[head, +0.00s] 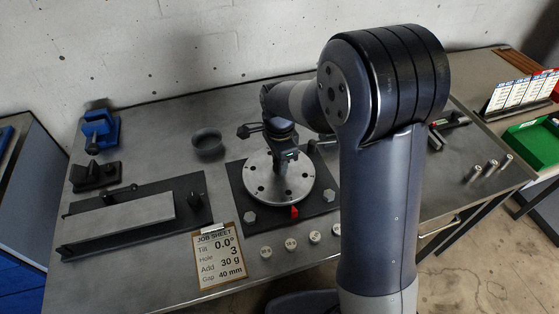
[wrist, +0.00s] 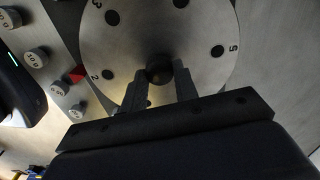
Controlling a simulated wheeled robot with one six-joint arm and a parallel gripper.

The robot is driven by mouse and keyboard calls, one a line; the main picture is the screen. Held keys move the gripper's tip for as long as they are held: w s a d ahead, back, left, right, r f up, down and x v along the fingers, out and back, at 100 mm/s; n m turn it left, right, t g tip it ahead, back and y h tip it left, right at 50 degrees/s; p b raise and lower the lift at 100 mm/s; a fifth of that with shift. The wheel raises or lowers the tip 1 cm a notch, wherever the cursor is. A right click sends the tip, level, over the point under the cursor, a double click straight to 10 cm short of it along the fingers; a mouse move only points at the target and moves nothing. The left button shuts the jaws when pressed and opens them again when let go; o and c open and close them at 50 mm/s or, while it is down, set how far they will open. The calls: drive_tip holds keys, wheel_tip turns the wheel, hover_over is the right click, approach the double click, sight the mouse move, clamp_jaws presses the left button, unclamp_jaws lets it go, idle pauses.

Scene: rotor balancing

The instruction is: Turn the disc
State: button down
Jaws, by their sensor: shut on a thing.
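The disc (head: 262,190) is a round, pale metal plate with dark holes, lying on a dark base plate (head: 237,192). In the wrist view the disc (wrist: 135,40) shows hole numbers 2, 3 and 5. A dark round hub (wrist: 160,66) stands at its centre. My gripper (wrist: 162,78) reaches over the disc with one finger on each side of the hub and is shut on it. In the head view my gripper (head: 281,170) is over the disc's middle, and the hub is hidden. A red pointer (head: 294,212) sits at the disc's front edge; it also shows in the wrist view (wrist: 77,73).
The job sheet (head: 220,257) reads tilt 0.0°, hole 3, add 30 g, gap 40 mm. Several small weights (head: 290,244) stand in front of the base plate. A bowl (head: 207,143), a blue clamp (head: 100,128) and a long bar fixture (head: 125,223) are left. Metal pegs (head: 490,167) stand right.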

idle(0.4)
drive_tip(key=c, duration=1.1)
unclamp_jaws()
drive_tip(key=shift+r, duration=0.15)
wheel_tip(320, 180, up, 11)
drive_tip(key=shift+f, duration=0.2)
wheel_tip(320, 180, down, 11)
drive_tip(key=shift+f, duration=0.1)
